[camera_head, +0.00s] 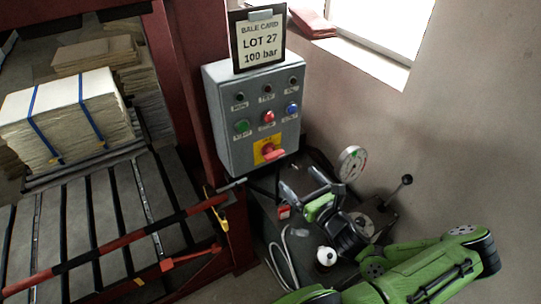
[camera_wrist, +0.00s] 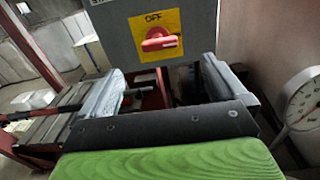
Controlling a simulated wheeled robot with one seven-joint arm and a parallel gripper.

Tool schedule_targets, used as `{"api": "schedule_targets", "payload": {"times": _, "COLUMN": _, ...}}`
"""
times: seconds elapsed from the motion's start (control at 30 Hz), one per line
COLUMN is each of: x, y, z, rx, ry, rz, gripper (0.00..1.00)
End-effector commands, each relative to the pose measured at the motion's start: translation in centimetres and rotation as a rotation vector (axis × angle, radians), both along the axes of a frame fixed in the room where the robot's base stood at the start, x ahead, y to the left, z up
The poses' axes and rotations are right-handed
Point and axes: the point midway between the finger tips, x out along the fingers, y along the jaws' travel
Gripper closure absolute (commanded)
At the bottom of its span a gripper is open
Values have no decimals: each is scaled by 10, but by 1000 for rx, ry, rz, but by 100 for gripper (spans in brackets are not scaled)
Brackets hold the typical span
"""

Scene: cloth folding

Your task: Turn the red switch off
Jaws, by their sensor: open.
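The red switch (camera_head: 270,150) is a rotary knob on a yellow plate, low on the front of a grey control box (camera_head: 225,125). In the wrist view, the switch (camera_wrist: 160,41) shows close up, its handle lying nearly level. The word OFF is above it on the yellow plate (camera_wrist: 172,18). My gripper (camera_head: 300,179) is open and empty, below and to the right of the switch in the head view. In the wrist view, the switch appears above and between the two fingers of my gripper (camera_wrist: 162,75), apart from them.
Above the switch are a green button (camera_head: 242,126), a red button (camera_head: 268,117), a blue button (camera_head: 292,109) and small indicators. A bale card (camera_head: 258,42) stands on top. A round gauge (camera_head: 352,163) and a black-knobbed lever (camera_head: 402,185) are at right. Red-and-black bars cross at left.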

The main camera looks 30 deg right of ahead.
Motion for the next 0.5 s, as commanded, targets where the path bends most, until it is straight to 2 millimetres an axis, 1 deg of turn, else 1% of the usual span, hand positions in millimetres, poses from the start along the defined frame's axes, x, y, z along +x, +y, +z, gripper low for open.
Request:
{"api": "schedule_targets", "payload": {"times": 0.03, "x": 12, "y": 2, "z": -12, "rx": -8, "ry": -1, "rz": 10, "gripper": 2}}
{"api": "schedule_targets", "payload": {"times": 0.3, "x": 81, "y": -2, "z": -2, "rx": -4, "ry": -2, "rz": 7, "gripper": 2}}
{"api": "schedule_targets", "payload": {"times": 0.4, "x": 104, "y": -4, "z": -2, "rx": -5, "ry": -1, "rz": 6, "gripper": 2}}
{"api": "schedule_targets", "payload": {"times": 0.5, "x": 122, "y": -5, "z": -2, "rx": -5, "ry": -2, "rz": 6, "gripper": 2}}
